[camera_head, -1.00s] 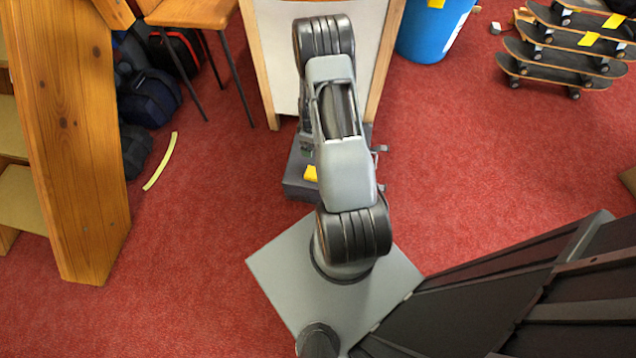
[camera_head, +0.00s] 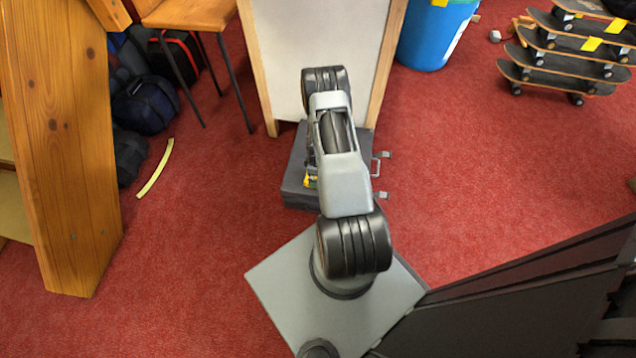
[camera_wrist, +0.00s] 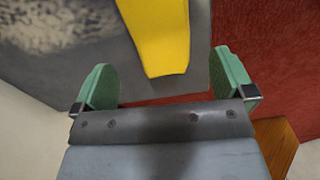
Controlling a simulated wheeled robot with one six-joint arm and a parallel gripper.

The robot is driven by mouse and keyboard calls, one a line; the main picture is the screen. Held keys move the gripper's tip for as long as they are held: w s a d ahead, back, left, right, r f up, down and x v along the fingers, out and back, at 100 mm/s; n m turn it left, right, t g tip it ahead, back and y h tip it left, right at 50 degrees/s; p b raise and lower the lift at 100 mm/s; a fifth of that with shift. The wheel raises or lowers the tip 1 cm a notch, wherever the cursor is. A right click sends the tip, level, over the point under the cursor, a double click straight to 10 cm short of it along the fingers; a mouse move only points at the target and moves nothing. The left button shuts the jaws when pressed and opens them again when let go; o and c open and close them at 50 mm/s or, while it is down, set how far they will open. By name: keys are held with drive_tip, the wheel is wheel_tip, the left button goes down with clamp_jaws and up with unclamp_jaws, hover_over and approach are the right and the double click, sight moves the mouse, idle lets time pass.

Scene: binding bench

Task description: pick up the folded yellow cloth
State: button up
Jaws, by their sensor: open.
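The yellow cloth (camera_wrist: 160,35) shows in the wrist view as a flat strip on a dark grey surface (camera_wrist: 198,72). Its near end lies between and just beyond my gripper (camera_wrist: 166,82). My gripper has two green fingers, spread apart with nothing between them. I cannot tell its height above the cloth. In the head view my arm covers the gripper and most of the dark grey block (camera_head: 295,165). A small yellow patch (camera_head: 311,181) shows at the arm's left edge, probably part of the cloth.
A white board with a wooden frame (camera_head: 270,70) stands just behind the block. A blue bin (camera_head: 425,40) and stacked skateboards (camera_head: 560,70) are at the upper right. Wooden stairs (camera_head: 65,150) and bags (camera_head: 147,103) are at the left.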

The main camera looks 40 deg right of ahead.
wheel_tip(320, 180, down, 5)
drive_tip(key=shift+s+f+b, duration=0.1)
drive_tip(key=shift+b, duration=1.05)
drive_tip(key=c, duration=1)
drive_tip(key=shift+o, duration=0.2)
drive_tip(key=shift+r+p, duration=0.35)
drive_tip(key=shift+r, duration=0.25)
wheel_tip(320, 180, up, 2)
drive_tip(key=shift+r+p, duration=0.2)
drive_tip(key=shift+p, duration=0.5)
drive_tip(key=s+d+r+p, duration=0.2)
drive_tip(key=s+r, duration=0.2)
drive_tip(key=s, duration=0.2)
drive_tip(key=s+d+r+p, duration=0.2)
drive_tip(key=s+r+p, duration=0.1)
drive_tip(key=s+r, duration=0.2)
drive_tip(key=shift+s+r, duration=0.3)
drive_tip(key=shift+s, duration=0.9)
